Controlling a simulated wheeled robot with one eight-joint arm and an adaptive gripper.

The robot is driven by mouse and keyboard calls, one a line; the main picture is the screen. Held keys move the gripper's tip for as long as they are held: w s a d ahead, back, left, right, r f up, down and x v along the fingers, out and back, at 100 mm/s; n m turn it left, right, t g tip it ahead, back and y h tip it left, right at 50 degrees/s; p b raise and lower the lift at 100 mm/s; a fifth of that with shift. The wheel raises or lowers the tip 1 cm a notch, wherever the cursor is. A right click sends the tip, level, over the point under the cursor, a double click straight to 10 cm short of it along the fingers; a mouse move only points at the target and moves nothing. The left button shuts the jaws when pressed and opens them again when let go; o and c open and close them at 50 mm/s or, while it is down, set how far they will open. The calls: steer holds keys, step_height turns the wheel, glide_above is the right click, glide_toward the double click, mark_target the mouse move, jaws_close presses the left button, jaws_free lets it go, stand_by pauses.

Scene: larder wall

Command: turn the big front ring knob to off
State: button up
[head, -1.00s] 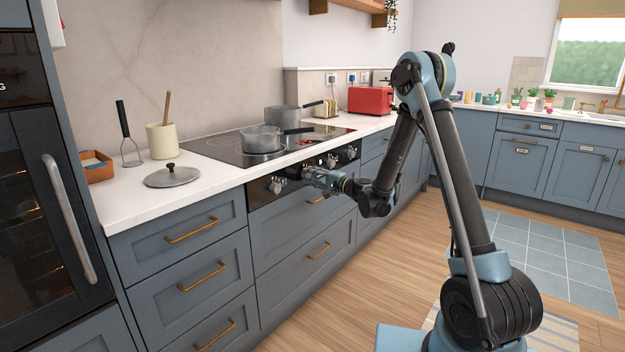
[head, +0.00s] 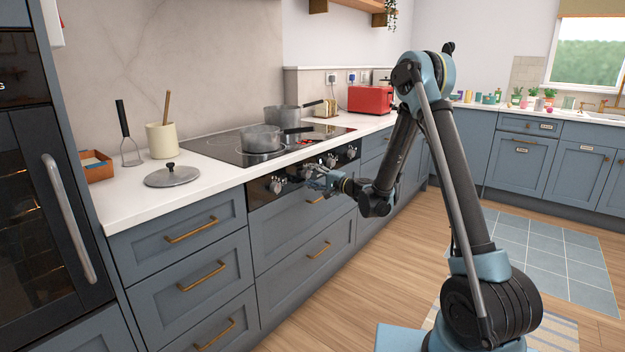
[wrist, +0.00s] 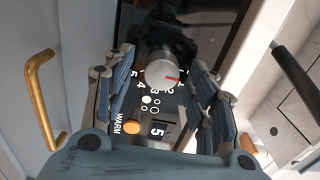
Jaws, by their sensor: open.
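In the wrist view a round silver knob (wrist: 160,70) stands on the black control panel, with a red mark on its face pointing right, near the printed 1. Numbers up to 5 run round its lower side. Ring symbols, a WARM label and a small display that seems to read 5 lie below it. My gripper (wrist: 148,72) is open, with one finger on each side of the knob; I cannot tell whether either touches it. In the head view my gripper (head: 317,180) is at the front of the cooker panel and partly hides the knobs behind it.
Other knobs (head: 275,186) sit along the panel. Pots (head: 262,139) stand on the hob (head: 225,150) above. A brass drawer handle (wrist: 40,100) is left of my gripper in the wrist view. A pan lid (head: 171,176) lies on the counter.

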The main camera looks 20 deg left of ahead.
steer(key=v, duration=1.2)
steer(key=shift+w, duration=0.1)
steer(key=s+d+r+n+g+h, duration=0.1)
steer(key=s+d+r+n+h, duration=0.15)
steer(key=s+d, duration=0.4)
steer(key=s+d+r+n+g+h, duration=0.1)
steer(key=s+d+r+n+h, duration=0.1)
steer(key=s+d+h, duration=0.35)
steer(key=s+d+f+g+h, duration=0.1)
steer(key=s+d+f+h, duration=0.1)
steer(key=s+d, duration=0.6)
steer(key=s+d+f+g+h, duration=0.1)
steer(key=s+d+f+h, duration=0.2)
steer(key=s+d, duration=0.6)
steer(key=s+d+f+h, duration=0.3)
steer(key=s+d, duration=0.5)
steer(key=d, duration=0.4)
steer(key=shift+s+g+h, duration=0.2)
steer(key=shift+g+h, duration=0.1)
steer(key=shift+g, duration=0.1)
